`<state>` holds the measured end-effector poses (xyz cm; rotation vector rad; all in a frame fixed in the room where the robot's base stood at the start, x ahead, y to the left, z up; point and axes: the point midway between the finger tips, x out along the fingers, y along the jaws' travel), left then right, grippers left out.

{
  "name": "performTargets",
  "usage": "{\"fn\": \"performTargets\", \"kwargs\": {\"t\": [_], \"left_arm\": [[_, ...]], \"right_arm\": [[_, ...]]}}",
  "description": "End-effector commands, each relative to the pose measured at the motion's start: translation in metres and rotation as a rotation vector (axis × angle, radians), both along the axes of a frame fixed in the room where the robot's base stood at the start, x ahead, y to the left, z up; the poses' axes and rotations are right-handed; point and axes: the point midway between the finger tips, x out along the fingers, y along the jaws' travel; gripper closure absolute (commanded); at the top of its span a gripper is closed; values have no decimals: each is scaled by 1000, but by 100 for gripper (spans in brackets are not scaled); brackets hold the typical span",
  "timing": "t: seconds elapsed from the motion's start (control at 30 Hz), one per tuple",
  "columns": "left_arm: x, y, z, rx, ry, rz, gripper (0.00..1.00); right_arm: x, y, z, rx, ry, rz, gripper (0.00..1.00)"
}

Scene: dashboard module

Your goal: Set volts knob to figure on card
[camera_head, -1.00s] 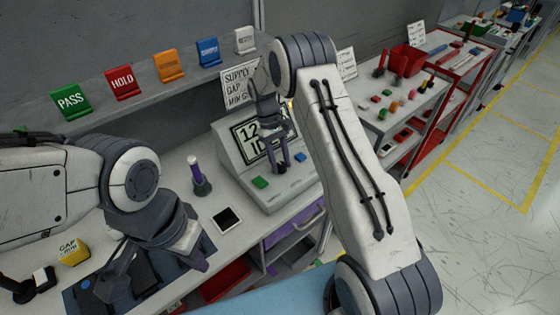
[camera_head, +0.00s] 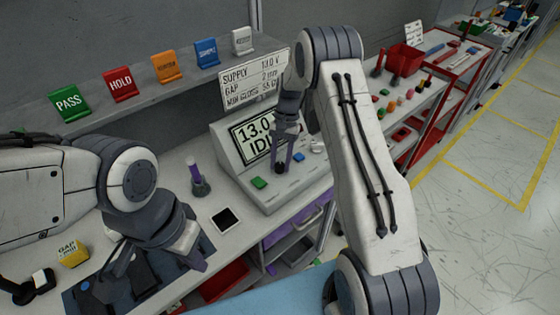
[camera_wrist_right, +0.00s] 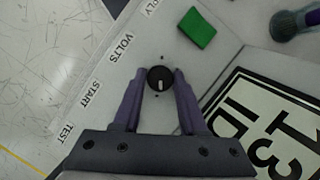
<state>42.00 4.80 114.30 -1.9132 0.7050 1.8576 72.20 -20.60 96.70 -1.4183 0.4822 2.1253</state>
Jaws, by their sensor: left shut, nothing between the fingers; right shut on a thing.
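The black volts knob (camera_wrist_right: 160,80) sits on the supply unit's sloped front beside the printed word VOLTS, its white pointer line toward the bottom of the right wrist view. My right gripper (camera_wrist_right: 159,76) is shut on it, one purple finger on each side; in the head view the gripper (camera_head: 281,167) reaches down to the panel. The display (camera_head: 257,141) reads 13.0 with IDL below, partly hidden by my arm. The card (camera_head: 251,80) behind the unit reads SUPPLY 13.0 V, with gap and gloss lines below. My left gripper (camera_head: 195,262) is shut and empty above the dark mat.
A green button (camera_head: 259,183) and a blue button (camera_head: 300,156) flank the knob. A purple-topped tool (camera_head: 197,177) stands on the bench at left, near a small black-screened tile (camera_head: 226,218). Coloured signs (camera_head: 121,84) line the shelf.

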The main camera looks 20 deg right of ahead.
Motion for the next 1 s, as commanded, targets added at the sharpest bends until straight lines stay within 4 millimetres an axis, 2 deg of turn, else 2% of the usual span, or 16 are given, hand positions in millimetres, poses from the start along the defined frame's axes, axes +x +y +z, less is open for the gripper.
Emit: {"fn": "performTargets", "kwargs": {"t": [0.4,0.9,0.93,0.97,1.0], "left_arm": [[0,0,1,0,0,0,100],[0,0,1,0,0,0,100],[0,0,1,0,0,0,100],[0,0,1,0,0,0,100],[0,0,1,0,0,0,100]], "right_arm": [[1,-2,0,-2,-6,-162,100],[1,-2,0,-3,-7,-176,100],[1,-2,0,-3,-7,-176,47],[1,-2,0,-3,-7,-176,36],[1,-2,0,-2,-6,-176,28]]}}
